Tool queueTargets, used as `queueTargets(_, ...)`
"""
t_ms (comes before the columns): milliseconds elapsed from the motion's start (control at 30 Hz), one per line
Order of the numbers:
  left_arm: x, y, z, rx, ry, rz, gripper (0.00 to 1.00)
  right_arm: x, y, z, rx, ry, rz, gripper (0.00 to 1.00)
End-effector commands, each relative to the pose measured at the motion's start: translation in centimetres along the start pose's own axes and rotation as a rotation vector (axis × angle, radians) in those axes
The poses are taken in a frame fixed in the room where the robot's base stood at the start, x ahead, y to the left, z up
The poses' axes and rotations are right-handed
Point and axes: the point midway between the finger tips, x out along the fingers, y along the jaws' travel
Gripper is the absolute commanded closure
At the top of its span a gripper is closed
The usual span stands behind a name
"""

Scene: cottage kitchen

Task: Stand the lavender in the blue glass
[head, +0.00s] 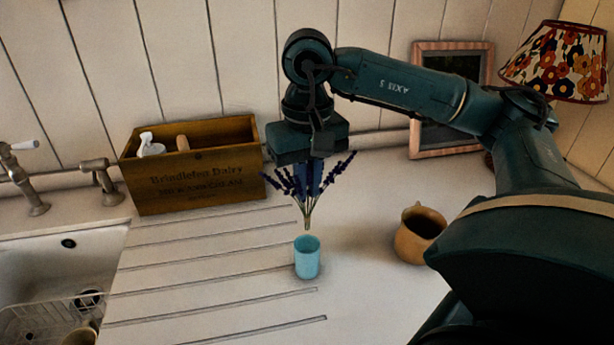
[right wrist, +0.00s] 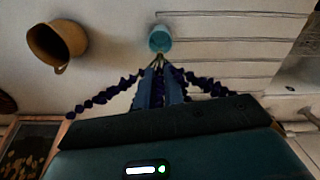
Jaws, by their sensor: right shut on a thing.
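The lavender (head: 307,207) is a bunch of purple flower spikes on pale green stems gathered at the bottom. My right gripper (head: 309,185) is shut on it and points down, with the spikes fanning out on both sides. The blue glass (head: 307,258) stands upright on the counter, below the stem ends in the head view. In the right wrist view the blue glass (right wrist: 160,39) lies just beyond the stem ends of the lavender (right wrist: 158,60). The stems look apart from the glass, above its rim. My left gripper is not in view.
A wooden crate (head: 195,190) with utensils stands behind and left of the glass. A tan jug (head: 418,233) stands to the right. The sink (head: 50,262) and taps are at left. A picture frame (head: 450,145) and a flowered lamp (head: 558,60) are at the back right. Grooved counter around the glass is clear.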

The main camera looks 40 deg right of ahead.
Motion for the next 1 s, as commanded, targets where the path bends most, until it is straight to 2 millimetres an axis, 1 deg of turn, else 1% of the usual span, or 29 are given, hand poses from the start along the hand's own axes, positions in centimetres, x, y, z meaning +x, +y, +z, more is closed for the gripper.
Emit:
queueTargets(33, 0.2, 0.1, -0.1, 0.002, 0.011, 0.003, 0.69, 0.7, 0.0, 0.0, 0.0, 0.0, 0.001, 1.0)
queueTargets(300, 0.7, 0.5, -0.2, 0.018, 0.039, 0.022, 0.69, 2.9, 0.0, 0.0, 0.0, 0.0, 0.001, 1.0)
queueTargets(400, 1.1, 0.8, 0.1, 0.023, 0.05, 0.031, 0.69, 3.9, 0.0, 0.0, 0.0, 0.0, 0.0, 1.0)
queueTargets(500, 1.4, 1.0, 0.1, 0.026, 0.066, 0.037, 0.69, 4.7, 0.0, 0.0, -0.001, -0.001, 0.0, 1.0)
queueTargets(733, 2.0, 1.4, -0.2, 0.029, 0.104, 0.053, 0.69, 6.5, 0.0, 0.0, -0.001, 0.0, 0.0, 1.0)
queueTargets(1000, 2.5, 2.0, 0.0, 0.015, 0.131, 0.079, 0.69, 8.3, 0.0, 0.0, -0.001, 0.0, 0.0, 1.0)
